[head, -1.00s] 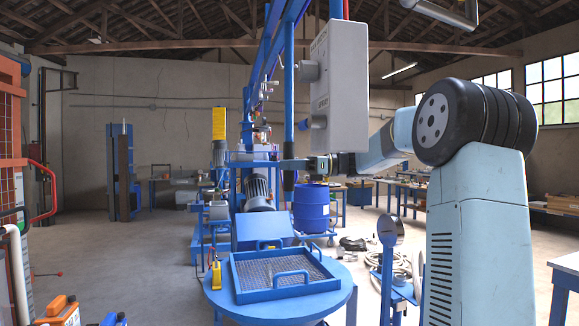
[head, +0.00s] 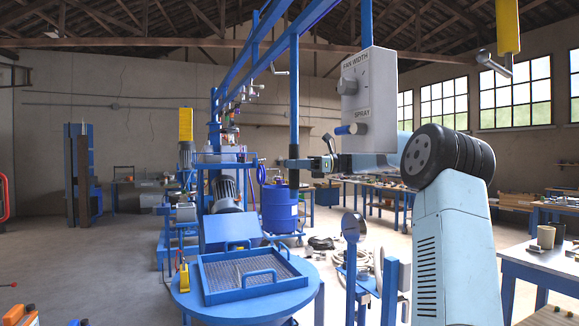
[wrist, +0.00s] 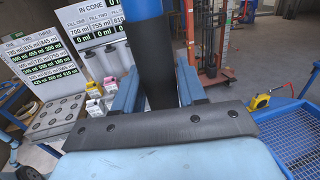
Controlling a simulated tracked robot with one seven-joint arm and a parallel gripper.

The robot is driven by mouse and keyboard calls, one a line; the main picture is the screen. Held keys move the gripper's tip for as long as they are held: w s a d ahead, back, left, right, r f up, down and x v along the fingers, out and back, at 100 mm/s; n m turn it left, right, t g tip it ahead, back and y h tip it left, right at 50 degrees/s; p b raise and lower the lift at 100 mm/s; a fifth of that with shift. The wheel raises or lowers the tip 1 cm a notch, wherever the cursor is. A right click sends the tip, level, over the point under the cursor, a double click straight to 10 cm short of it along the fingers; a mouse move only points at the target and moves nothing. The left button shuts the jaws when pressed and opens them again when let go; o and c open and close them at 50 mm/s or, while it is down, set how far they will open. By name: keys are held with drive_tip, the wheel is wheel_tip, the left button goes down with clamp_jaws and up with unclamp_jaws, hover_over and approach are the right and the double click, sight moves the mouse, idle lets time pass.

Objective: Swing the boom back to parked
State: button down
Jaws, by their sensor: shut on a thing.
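The boom (head: 262,58) is a blue overhead beam running from the machine column at the back toward the upper right. A blue post (head: 294,95) hangs from it, ending in a black grip (head: 293,180). My gripper (head: 297,163) is at the post's lower end, reaching in from the right. In the wrist view the black grip (wrist: 157,65) stands between the two blue jaws (wrist: 158,88), which are shut on it. A grey control box (head: 369,100) marked "FAN WIDTH" and "SPRAY" hangs right of the post. No parked marking can be made out.
A round blue table (head: 190,305) with a mesh tray (head: 250,272) is in front. A blue drum (head: 279,208) stands behind the grip. A round gauge on a stand (head: 354,227) is near my arm. A yellow pendant (head: 508,25) hangs upper right. Open floor lies left.

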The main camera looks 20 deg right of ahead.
drive_tip(key=shift+f, duration=0.25)
drive_tip(key=c, duration=0.8)
unclamp_jaws()
drive_tip(key=shift+s+d+f, duration=0.1)
drive_tip(key=shift+s+d, duration=0.1)
drive_tip(key=shift+d, duration=2.1)
drive_tip(key=shift+s+d+r, duration=0.1)
drive_tip(key=shift+s+d, duration=0.15)
drive_tip(key=shift+d, duration=2.05)
drive_tip(key=shift+s+d+f, duration=0.1)
drive_tip(key=shift+s+d, duration=0.1)
drive_tip(key=shift+d, duration=2.1)
